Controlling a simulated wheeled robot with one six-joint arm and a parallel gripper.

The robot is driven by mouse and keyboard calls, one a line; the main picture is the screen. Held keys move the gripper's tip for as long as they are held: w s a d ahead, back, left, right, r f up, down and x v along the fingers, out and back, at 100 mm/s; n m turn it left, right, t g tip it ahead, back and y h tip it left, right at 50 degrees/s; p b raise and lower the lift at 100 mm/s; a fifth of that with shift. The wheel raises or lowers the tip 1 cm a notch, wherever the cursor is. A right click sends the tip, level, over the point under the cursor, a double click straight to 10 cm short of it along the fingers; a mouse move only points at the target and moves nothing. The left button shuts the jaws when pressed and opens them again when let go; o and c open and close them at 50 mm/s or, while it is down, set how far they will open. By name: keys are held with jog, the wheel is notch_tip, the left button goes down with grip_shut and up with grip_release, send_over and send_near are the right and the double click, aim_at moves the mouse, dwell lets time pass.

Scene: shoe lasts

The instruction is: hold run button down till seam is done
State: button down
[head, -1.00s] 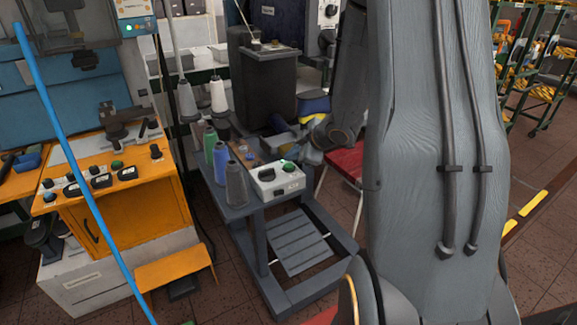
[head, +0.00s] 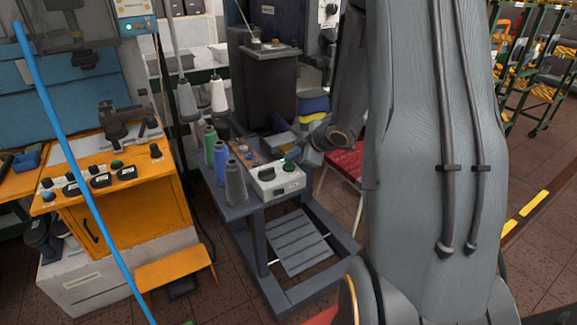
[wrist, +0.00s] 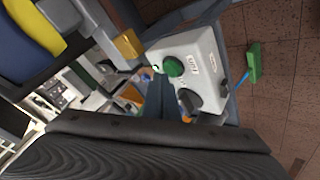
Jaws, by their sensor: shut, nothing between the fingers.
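The white control box (head: 277,183) sits on the front edge of the grey sewing stand. In the wrist view the box (wrist: 208,58) shows a round green button (wrist: 174,66), a dark round control (wrist: 190,98) and a small lit green lamp (wrist: 155,68). My gripper (wrist: 160,80) is shut and empty, its tips close beside the green button. I cannot tell whether they touch it. In the head view my gripper (head: 289,150) is over the back of the box, partly hidden against the machine. The seam is not visible.
Green, blue and grey thread cones (head: 235,182) stand left of the box. A red stool (head: 345,163) is behind right, beneath my arm. An orange workbench (head: 130,200) stands at left, with a blue pole crossing before it. Floor is open at front right.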

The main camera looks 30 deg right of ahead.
aim_at(292, 166)
jog(key=shift+f+b, duration=0.35)
jog(key=shift+f, duration=0.15)
dwell(0.8)
jog(key=shift+r, duration=0.15)
dwell(1.9)
jog(key=shift+r+p, duration=0.8)
jog(key=shift+p, duration=0.25)
notch_tip(292, 166, up, 5)
jog(key=p, duration=0.5)
dwell(0.9)
